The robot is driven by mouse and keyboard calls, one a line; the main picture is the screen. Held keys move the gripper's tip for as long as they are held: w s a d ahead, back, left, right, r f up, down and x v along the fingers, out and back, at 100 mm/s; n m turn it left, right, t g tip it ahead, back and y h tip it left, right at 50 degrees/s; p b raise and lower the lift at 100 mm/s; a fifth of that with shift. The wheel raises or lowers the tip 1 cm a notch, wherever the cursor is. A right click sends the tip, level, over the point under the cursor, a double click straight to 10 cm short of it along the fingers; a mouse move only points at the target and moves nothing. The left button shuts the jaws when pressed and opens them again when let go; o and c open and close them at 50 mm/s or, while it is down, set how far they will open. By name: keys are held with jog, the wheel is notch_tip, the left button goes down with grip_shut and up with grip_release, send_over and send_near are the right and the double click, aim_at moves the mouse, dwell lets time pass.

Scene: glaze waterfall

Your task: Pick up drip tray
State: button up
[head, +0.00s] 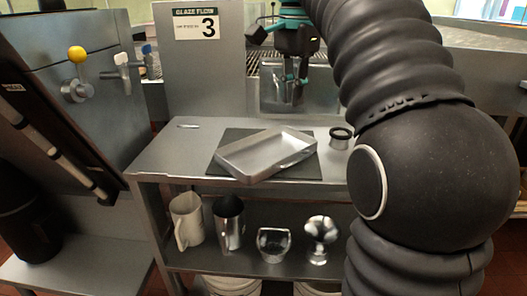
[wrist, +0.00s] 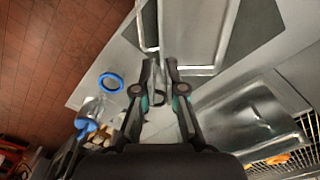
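The drip tray is a shallow silver rectangular pan (head: 262,158). It lies at an angle on a dark mat (head: 225,138) on the metal table. In the wrist view the tray (wrist: 192,28) is at the top, beyond the fingertips and partly cut off by the frame. My gripper (head: 296,92) is behind and above the tray, over the metal basin, fingers pointing down.
A small dark-rimmed cup (head: 340,137) stands right of the tray. A small metal piece (head: 188,126) lies at the table's back left. A lower shelf holds a white pitcher (head: 186,220) and other vessels. A panel marked 3 (head: 197,60) stands behind the table.

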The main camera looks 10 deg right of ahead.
send_over(288, 157)
jog(key=f, duration=0.8)
jog(key=shift+w+d+f, duration=0.25)
jog(key=shift+w+d, duration=0.05)
jog(key=shift+d, duration=0.05)
jog(key=f, duration=0.2)
jog(key=f+b, duration=0.1)
jog(key=f, duration=0.1)
jog(key=shift+s+a, duration=0.25)
jog(key=shift+a, duration=0.1)
jog(key=shift+f, duration=0.55)
grip_shut()
jog(key=shift+r, duration=0.1)
